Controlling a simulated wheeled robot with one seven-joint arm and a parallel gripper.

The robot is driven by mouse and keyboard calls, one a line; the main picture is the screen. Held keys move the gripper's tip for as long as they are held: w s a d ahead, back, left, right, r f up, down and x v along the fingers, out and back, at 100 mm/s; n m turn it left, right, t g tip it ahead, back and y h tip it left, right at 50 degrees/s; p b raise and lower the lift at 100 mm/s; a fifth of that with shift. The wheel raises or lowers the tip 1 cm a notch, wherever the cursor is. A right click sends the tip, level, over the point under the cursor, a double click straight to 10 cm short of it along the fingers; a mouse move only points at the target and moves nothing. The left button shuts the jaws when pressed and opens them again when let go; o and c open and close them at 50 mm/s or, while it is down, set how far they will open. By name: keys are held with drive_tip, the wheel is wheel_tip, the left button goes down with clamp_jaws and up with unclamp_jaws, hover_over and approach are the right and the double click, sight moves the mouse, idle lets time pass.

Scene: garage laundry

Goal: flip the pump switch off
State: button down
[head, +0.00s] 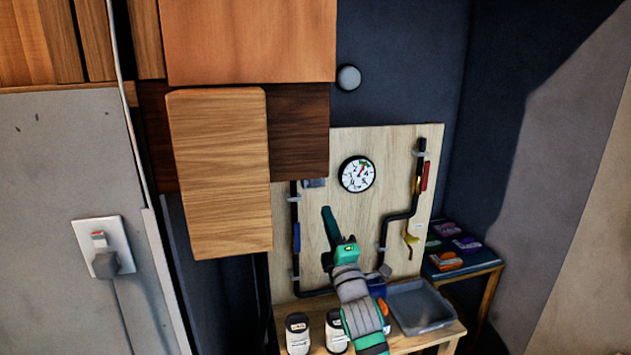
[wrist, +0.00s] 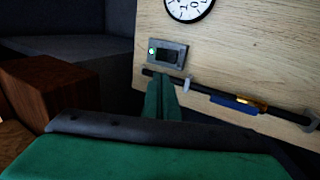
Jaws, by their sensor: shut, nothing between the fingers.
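The pump switch (wrist: 168,54) is a small dark rocker in a grey plate on the wooden board, with a lit pale green lamp at its left end in the wrist view. In the head view a small grey plate (head: 316,183) that looks like it sits just under the wooden cabinet, left of the gauge. My gripper (head: 327,212) has green fingers, shut and empty, in front of the board. In the wrist view its fingertips (wrist: 160,82) are just below the switch plate; I cannot tell whether they touch. The rocker's position is too small to read.
A round gauge (head: 357,174) and black pipes (head: 400,215) with coloured handles are on the board (head: 335,150). Wooden cabinets (head: 220,175) hang close on the left. Below are a grey tray (head: 422,304) and white containers (head: 298,334). A wall outlet (head: 98,242) holds a plug.

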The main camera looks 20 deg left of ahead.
drive_tip(key=shift+w, duration=0.1)
approach(316, 181)
drive_tip(key=w+a+r, duration=0.1)
drive_tip(key=r, duration=0.1)
drive_tip(key=w+a+r, duration=0.1)
drive_tip(key=r, duration=0.1)
drive_tip(key=w+a+r, duration=0.1)
drive_tip(key=r, duration=0.1)
drive_tip(key=shift+w+a, duration=0.2)
drive_tip(key=shift+a, duration=0.15)
drive_tip(key=shift+w+a+r, duration=0.1)
drive_tip(key=shift+w, duration=0.15)
drive_tip(key=shift+a, duration=0.2)
